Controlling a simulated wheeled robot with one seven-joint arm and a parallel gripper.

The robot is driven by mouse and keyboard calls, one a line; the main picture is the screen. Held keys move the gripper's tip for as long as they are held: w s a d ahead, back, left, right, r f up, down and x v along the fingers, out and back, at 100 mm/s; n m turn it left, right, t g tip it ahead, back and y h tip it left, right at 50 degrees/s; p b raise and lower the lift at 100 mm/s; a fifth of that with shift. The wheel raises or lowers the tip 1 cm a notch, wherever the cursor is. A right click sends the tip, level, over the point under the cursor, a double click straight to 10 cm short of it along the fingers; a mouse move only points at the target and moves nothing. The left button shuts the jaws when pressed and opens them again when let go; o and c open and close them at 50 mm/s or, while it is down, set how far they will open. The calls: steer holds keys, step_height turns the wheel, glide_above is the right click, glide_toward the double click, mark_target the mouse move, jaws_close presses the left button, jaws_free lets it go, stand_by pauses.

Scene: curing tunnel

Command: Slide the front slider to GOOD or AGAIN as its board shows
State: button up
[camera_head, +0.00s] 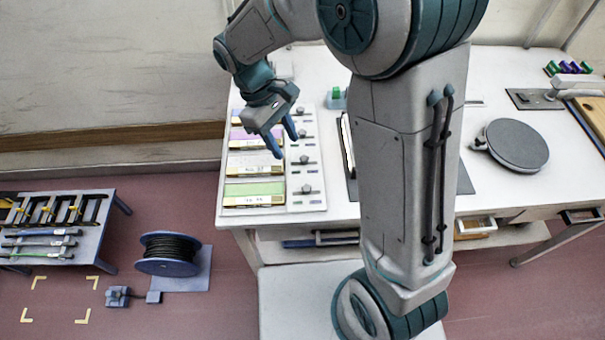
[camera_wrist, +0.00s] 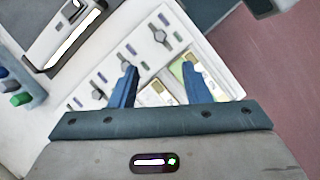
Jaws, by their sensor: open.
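The slider panel (camera_head: 318,203) lies on the left end of the white table, with a column of grey knobs. The front slider (camera_head: 306,188) has its knob near the middle of its short track; it appears to show in the wrist view too (camera_wrist: 157,36). Its board (camera_head: 253,189) has a green face and a pale lower strip whose writing is too small to read. My gripper (camera_head: 284,142) is open and empty above the panel, farther back than the front slider. In the wrist view its blue fingers (camera_wrist: 159,68) stand apart over the panel, partly hiding the boards.
Several other boards and sliders lie behind the front one. A dark tray edge and my arm stand to the right. A round grey plate (camera_head: 516,145) is farther right. A cable reel (camera_head: 168,254) and low bench (camera_head: 60,235) stand on the floor at left.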

mark_target(306, 187)
steer(key=p+x, duration=0.1)
steer(key=x, duration=1.2)
steer(key=shift+d+f, duration=0.15)
steer(key=shift+f, duration=0.2)
